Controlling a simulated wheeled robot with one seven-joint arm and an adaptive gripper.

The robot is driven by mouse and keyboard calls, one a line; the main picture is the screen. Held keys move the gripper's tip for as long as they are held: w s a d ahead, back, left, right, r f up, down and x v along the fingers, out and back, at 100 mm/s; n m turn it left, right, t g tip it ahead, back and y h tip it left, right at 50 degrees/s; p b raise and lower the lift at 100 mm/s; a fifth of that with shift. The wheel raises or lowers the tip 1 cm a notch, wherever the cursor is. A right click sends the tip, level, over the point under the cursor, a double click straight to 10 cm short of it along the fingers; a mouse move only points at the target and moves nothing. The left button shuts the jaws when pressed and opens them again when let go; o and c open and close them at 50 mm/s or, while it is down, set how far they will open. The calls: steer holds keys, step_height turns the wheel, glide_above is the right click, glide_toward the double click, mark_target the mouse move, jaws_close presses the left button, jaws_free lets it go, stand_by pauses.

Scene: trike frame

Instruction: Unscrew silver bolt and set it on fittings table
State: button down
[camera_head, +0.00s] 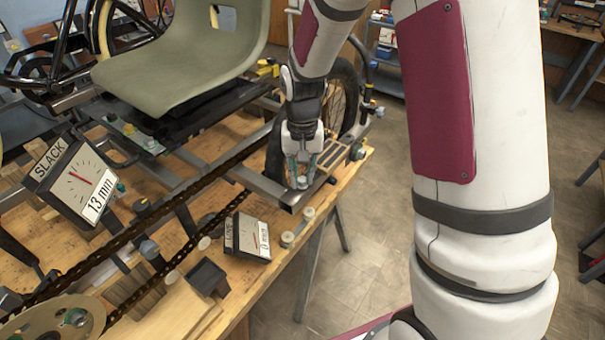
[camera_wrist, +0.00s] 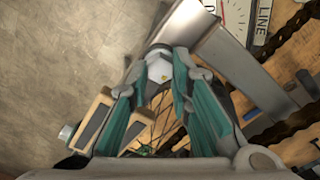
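The silver bolt (camera_wrist: 158,68) has a hexagonal head with a small yellow mark. It sits at the end of the grey metal frame bar (camera_wrist: 215,48) and also shows low down in the head view (camera_head: 302,182). My gripper (camera_head: 302,168) points down over that frame corner. In the wrist view, my gripper's teal fingers (camera_wrist: 160,62) lie on either side of the bolt head. The gap there is narrow, and I cannot tell whether the fingers touch the head. The bolt's shank is hidden.
Dial gauges marked SLACK (camera_head: 78,185) and LINE (camera_head: 247,237) stand on the wooden bench (camera_head: 180,310). A chain (camera_head: 215,180), a green seat (camera_head: 190,50) and a wheel (camera_head: 343,100) are nearby.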

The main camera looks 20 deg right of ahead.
steer(key=shift+f+n, duration=0.15)
steer(key=shift+n, duration=0.75)
steer(key=shift+s, duration=0.1)
steer(key=shift+n+p, duration=0.3)
steer(key=shift+n, duration=0.5)
steer(key=shift+n, duration=0.9)
steer(key=shift+s, duration=0.1)
steer(key=shift+a+n+p, duration=0.1)
steer(key=shift+n+p, duration=0.25)
steer(key=shift+n, duration=0.45)
